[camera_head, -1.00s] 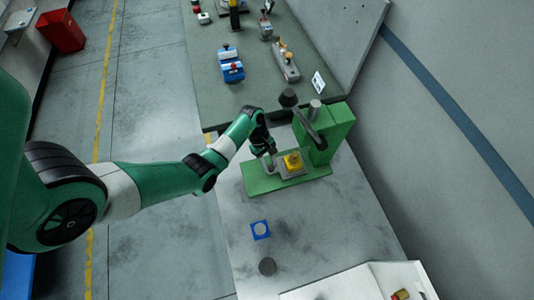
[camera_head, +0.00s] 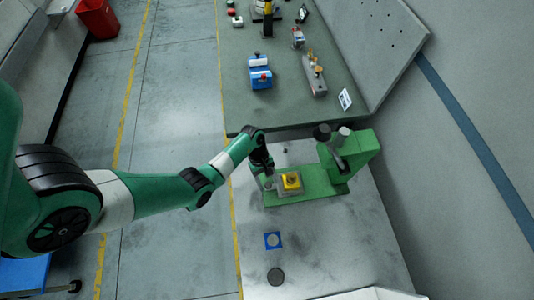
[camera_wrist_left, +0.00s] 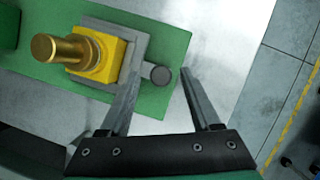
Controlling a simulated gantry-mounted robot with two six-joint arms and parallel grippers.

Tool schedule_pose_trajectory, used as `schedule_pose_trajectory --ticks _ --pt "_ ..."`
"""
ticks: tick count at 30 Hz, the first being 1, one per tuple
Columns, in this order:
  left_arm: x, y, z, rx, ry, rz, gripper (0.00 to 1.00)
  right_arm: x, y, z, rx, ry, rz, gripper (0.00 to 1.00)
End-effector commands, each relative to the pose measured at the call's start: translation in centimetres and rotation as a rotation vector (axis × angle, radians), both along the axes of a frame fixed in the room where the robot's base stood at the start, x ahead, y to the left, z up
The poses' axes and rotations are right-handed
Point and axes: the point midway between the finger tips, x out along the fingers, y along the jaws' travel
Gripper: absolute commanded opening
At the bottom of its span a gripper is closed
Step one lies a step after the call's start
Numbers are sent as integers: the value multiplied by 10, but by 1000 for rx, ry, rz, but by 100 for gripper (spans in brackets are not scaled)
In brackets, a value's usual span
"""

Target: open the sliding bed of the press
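The green press (camera_head: 357,155) stands on the pale bench, with a dark lever arm at its top. Its sliding bed (camera_head: 279,191) is a grey plate on the green base, out to the left of the press column. A yellow block (camera_head: 291,181) sits on the bed; the left wrist view shows it carrying a brass cylinder (camera_wrist_left: 58,47). The bed's round grey knob (camera_wrist_left: 160,77) points out from the plate's edge. My left gripper (camera_wrist_left: 161,71) is open, its fingertips either side of the knob with gaps showing. My right gripper is not in view.
A blue square (camera_head: 273,240) and a dark disc (camera_head: 275,276) lie on the bench in front. A blue device (camera_head: 260,77) and a grey device (camera_head: 315,77) stand on the green-grey table behind. A white tray edge (camera_head: 370,294) shows at the bottom.

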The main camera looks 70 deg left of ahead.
Motion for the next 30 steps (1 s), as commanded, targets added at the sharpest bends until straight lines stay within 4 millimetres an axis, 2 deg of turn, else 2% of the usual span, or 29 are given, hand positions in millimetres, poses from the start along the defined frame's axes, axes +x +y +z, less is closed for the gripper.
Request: schedule_pose_trajectory --ticks 5,8,21,25,30 --pt "0 0 1 0 0 1 64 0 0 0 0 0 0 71" --pt "0 3 8 0 0 1 64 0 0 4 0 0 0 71" --pt "-6 38 93 1 -2 2 64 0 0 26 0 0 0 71" --pt "-8 43 105 0 0 1 64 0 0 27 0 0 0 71" --pt "-8 44 108 0 0 0 64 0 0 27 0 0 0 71"
